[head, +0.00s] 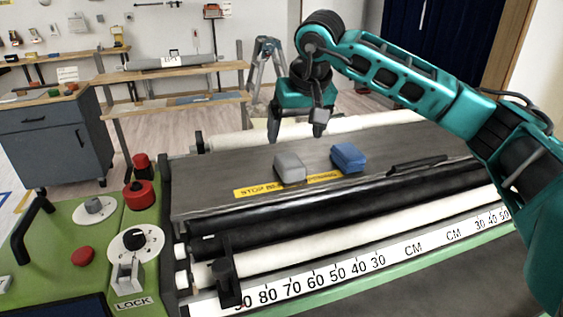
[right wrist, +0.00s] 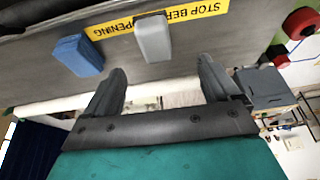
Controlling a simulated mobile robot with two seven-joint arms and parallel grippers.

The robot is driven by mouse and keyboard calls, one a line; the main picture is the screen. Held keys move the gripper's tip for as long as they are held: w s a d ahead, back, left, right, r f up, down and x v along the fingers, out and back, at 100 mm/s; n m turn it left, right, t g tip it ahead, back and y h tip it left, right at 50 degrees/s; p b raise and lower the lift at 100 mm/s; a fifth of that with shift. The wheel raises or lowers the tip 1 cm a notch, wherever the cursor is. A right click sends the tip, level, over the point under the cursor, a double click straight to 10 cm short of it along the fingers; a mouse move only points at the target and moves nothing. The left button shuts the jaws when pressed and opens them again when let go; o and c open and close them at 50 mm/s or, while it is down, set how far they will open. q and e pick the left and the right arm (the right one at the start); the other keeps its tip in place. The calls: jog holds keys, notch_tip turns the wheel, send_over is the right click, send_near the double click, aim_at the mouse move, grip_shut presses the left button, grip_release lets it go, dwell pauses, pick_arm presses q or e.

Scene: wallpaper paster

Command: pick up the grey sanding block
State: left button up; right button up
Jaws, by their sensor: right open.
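The grey sanding block (head: 289,167) lies on the dark flat top of the paster, over the yellow warning strip. It also shows in the right wrist view (right wrist: 153,38), ahead of my fingers and roughly between their lines. My right gripper (head: 297,133) is open and empty. It hangs above and behind the grey block in the head view, apart from it. In the right wrist view both fingers (right wrist: 163,82) are spread wide with nothing between them. My left gripper is not in view.
A blue block (head: 348,157) lies just right of the grey one. A dark flat tool (head: 417,165) lies farther right. A yellow warning strip (head: 260,191) runs along the top. A green control panel (head: 90,240) with red knobs stands at left; rollers lie in front.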

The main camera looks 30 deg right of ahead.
aim_at(290, 160)
jog(key=x, duration=0.4)
jog(key=d+x, duration=0.1)
jog(key=x, duration=0.1)
jog(key=shift+w+f, duration=0.1)
jog(key=shift+w+x, duration=0.15)
jog(key=shift+x, duration=1.4)
jog(key=shift+w+x, duration=0.1)
jog(key=shift+x, duration=1.45)
jog(key=shift+d, duration=0.15)
jog(key=c, duration=1.1)
jog(key=shift+r, duration=0.3)
notch_tip(290, 160, up, 20)
jog(key=shift+f+p, duration=0.1)
jog(key=shift+p, duration=0.6)
